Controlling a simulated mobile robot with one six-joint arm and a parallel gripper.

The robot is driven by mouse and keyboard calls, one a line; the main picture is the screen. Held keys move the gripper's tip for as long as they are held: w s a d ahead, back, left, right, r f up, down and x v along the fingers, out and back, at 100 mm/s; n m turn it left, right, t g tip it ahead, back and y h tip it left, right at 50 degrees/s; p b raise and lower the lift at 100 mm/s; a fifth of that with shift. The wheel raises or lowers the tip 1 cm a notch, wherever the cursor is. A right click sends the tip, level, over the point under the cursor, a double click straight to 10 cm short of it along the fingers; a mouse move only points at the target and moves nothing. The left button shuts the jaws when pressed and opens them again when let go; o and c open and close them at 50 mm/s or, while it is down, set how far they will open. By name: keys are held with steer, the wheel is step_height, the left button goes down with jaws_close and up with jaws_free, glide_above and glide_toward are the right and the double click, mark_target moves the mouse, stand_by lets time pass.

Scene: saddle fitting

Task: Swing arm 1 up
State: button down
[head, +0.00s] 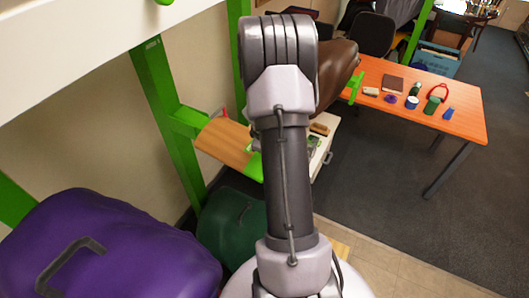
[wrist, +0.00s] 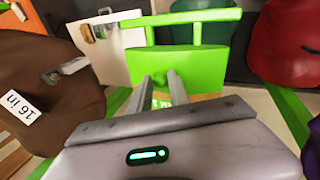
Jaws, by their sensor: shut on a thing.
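In the wrist view my gripper (wrist: 160,86) has both fingers reaching onto a bright green flat piece (wrist: 205,70), which I take to be arm 1. A partly hidden label between the fingers ends in "M 1". Two green bars join the piece to a green crossbar above it in the picture. The gripper is shut on this green piece. In the head view my own arm link hides the gripper and most of what it holds. A brown saddle (wrist: 45,85) with a "16 in" tag lies left in the wrist view; it also shows behind my arm in the head view (head: 337,72).
A green post (head: 160,100) carries a wooden board (head: 222,142). A purple bag-like item (head: 110,250) and a dark green one (head: 232,225) sit at lower left. An orange table (head: 455,120) with small items stands right. Floor before it is clear.

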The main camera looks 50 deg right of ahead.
steer(key=r+p, duration=0.1)
steer(key=r, duration=0.1)
steer(key=r+g+p, duration=0.1)
steer(key=r, duration=0.1)
steer(key=w+r+g+p, duration=0.1)
steer(key=r, duration=0.2)
steer(key=shift+a, duration=0.1)
steer(key=c, duration=1.2)
jaws_free()
steer(key=shift+w, duration=0.15)
steer(key=shift+c, duration=0.2)
steer(key=v, duration=1.2)
steer(key=shift+f, duration=0.1)
